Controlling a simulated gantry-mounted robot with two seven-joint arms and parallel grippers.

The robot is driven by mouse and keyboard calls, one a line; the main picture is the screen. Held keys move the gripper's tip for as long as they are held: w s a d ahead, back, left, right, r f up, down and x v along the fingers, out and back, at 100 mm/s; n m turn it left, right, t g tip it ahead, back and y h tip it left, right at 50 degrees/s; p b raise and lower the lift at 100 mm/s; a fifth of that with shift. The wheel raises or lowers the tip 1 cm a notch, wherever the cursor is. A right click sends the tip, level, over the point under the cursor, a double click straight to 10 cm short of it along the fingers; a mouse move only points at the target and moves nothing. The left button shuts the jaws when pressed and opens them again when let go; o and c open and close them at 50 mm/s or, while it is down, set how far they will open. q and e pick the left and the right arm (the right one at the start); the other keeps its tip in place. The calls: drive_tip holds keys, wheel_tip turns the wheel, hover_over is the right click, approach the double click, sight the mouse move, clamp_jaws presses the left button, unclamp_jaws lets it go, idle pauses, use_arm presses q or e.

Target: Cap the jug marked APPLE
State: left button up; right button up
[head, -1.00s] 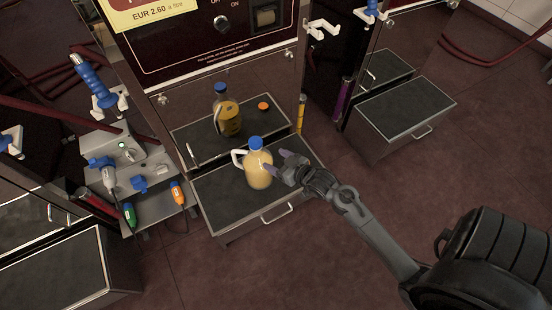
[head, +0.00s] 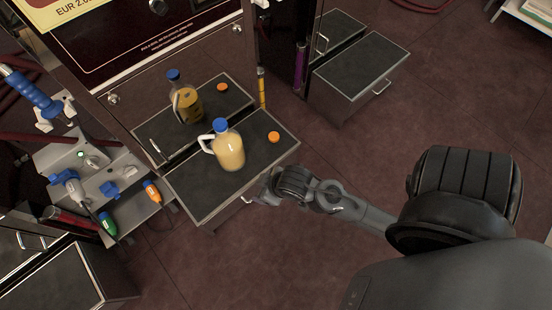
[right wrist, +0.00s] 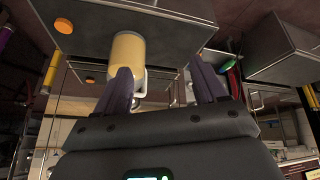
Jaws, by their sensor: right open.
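A clear jug (head: 229,152) of pale yellow liquid stands upright on the dark-topped drawer unit (head: 205,205). It has a white handle on its left and a blue top (head: 220,125). I cannot read any mark on it. An orange disc, like a cap (head: 273,137), lies flat on the same top, right of the jug. My right gripper (head: 262,190) is open and empty at the unit's front edge, apart from the jug. In the right wrist view the jug (right wrist: 128,52) shows beyond the open fingers (right wrist: 160,68), with the orange disc (right wrist: 63,25) to the left. My left gripper is not in view.
A shiny panel behind the unit mirrors the jug and disc. At left stands a grey box (head: 85,165) with blue, green and orange fittings, and a blue-handled nozzle (head: 32,92). Another dark-topped unit (head: 362,70) stands at back right. The floor between is clear.

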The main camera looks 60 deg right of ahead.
drive_tip(key=s+a+r+g, duration=0.2)
drive_tip(key=s, duration=0.3)
drive_tip(key=shift+s+a, duration=0.35)
wheel_tip(320, 180, up, 61)
drive_tip(key=p, duration=6)
drive_tip(key=shift+f+p, duration=0.15)
drive_tip(key=shift+p, duration=0.2)
